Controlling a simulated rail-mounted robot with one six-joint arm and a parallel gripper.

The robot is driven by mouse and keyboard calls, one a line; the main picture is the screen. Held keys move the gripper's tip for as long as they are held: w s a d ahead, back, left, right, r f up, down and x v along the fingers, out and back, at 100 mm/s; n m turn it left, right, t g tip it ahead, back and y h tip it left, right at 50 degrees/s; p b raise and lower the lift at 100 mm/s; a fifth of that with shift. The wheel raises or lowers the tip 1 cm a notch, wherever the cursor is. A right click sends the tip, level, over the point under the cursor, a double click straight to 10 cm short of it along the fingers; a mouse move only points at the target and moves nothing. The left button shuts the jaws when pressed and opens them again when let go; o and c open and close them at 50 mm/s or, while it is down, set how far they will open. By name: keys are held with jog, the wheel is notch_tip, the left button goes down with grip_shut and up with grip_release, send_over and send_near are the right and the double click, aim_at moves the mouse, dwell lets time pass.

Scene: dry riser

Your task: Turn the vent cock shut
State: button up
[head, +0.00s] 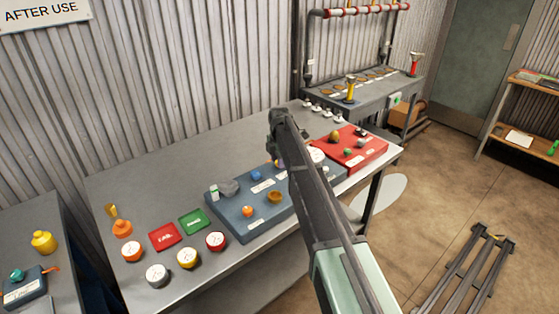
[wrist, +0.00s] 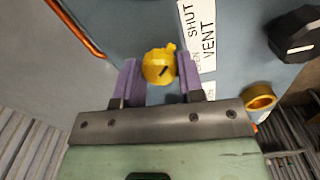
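The vent cock (wrist: 158,67) is a yellow knob with a dark mark and a small tab at its upper right in the wrist view. It stands on a blue-grey panel beside a white label (wrist: 200,35) reading SHUT and VENT, with another word partly covered. My gripper (wrist: 158,76) has its two purple fingers spread, one on either side of the cock. I cannot tell whether they touch it. In the head view my arm hides the cock and most of the gripper above the blue panel (head: 240,232).
In the wrist view a black knob (wrist: 294,34) and a brass ring (wrist: 260,97) lie right of the label, and a copper-coloured pipe (wrist: 76,27) is at upper left.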

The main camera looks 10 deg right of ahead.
jog(key=o, duration=0.4)
jog(key=shift+o, duration=0.2)
notch_tip(320, 180, up, 11)
jog(key=p, duration=1)
jog(key=shift+p, duration=0.4)
jog(key=shift+f, duration=0.1)
